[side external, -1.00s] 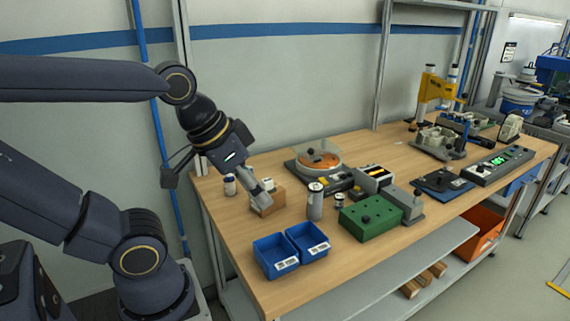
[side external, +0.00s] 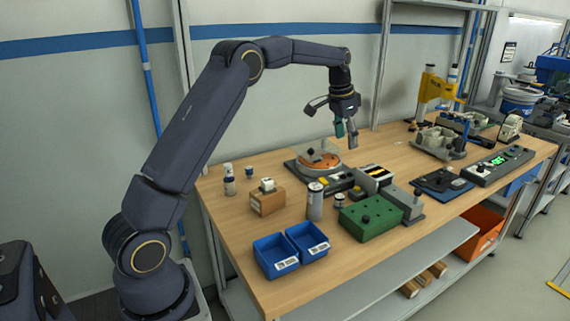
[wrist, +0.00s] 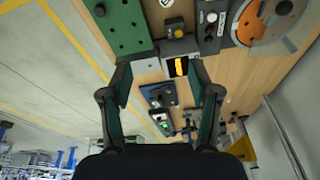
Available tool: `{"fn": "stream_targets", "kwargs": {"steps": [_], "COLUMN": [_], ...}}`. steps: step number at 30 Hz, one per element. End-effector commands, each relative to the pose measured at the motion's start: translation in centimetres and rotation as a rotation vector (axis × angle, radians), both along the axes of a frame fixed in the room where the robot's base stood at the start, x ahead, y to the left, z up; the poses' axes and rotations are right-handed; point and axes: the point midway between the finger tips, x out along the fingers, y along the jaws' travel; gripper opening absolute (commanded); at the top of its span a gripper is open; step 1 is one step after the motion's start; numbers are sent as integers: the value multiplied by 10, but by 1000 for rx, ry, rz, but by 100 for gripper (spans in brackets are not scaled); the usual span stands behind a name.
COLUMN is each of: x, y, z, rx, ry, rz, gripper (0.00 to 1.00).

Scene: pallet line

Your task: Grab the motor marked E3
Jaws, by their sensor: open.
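No E3 mark can be read in either view, so I cannot tell which thing is that motor. An orange round plate (side external: 318,161) under a clear cover carries small parts; in the wrist view the orange plate (wrist: 249,24) is at the top right. My gripper (side external: 346,135) is open and empty, above the bench just right of the plate. In the wrist view my gripper's fingers (wrist: 160,78) are spread apart with nothing held between them. A silver cylinder (side external: 315,202) stands upright left of the green block.
A green block (side external: 370,217) with holes, two blue bins (side external: 276,255) and a cardboard box (side external: 267,201) stand on the wooden bench (side external: 225,218). A yellow press (side external: 431,92) and a control box with a green display (side external: 497,165) are at the right.

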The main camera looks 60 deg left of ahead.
Motion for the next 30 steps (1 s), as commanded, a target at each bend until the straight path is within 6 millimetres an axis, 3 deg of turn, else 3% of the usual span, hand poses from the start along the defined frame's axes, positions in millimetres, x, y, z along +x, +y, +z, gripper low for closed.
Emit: {"fn": "stream_targets", "kwargs": {"steps": [1,3,11,18,30], "x": [1,-2,-2,6,15], "y": [9,15,22,21,21], "z": [-22,-45,-93,-148,-191], "rx": [-11,-24,-35,-34,-33], "ry": [30,66,95,94,92], "rz": [15,27,43,44,43], "gripper": [62,62,62,62,62]}}
